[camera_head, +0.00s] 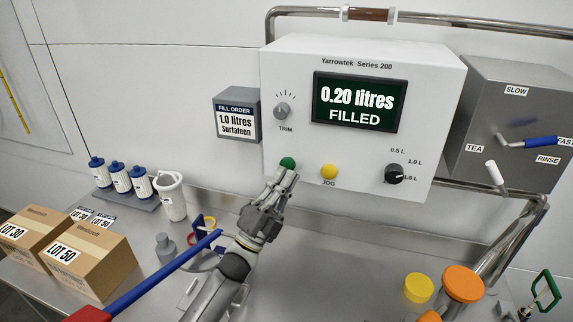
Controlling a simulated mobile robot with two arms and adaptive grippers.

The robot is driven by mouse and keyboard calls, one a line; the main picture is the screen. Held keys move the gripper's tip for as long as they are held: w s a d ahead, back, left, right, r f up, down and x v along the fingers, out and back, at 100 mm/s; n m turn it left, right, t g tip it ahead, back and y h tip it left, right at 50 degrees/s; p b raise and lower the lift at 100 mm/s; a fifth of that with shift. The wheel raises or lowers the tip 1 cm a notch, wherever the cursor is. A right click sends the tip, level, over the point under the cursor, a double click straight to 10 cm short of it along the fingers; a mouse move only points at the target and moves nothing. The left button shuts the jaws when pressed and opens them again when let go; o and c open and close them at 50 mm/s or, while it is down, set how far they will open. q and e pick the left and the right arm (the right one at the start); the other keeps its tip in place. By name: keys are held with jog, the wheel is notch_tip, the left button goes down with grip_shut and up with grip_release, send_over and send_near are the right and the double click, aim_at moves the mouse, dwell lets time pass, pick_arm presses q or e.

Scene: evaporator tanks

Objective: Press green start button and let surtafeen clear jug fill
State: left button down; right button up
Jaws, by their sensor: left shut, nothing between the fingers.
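The green start button (287,162) is on the lower left of the white Yarrowtek Series 200 panel (290,75). My left gripper (284,178) is shut and empty, with its fingertips right at the lower edge of the green button; I cannot tell whether they touch it. The display (359,104) reads 0.20 litres FILLED. A fill order sign (236,120) reads 1.0 litres Surtafeen. The dark selector knob (393,174) has marks for 0.5 L, 1.0 L and another partly hidden one. I cannot make out a clear jug. My right gripper is not in view.
A yellow jog button (329,172) is right of the green one. A grey box (510,120) with blue and white levers is at right. Two cartons (92,262) stand at left near several blue-capped bottles (120,178). Orange (462,284) and yellow (418,288) lids are at lower right.

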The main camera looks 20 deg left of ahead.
pick_arm(q)
jog(key=s+p, duration=0.2)
jog(key=s, duration=0.3)
jog(key=shift+a, duration=0.1)
dwell(0.4)
dwell(0.6)
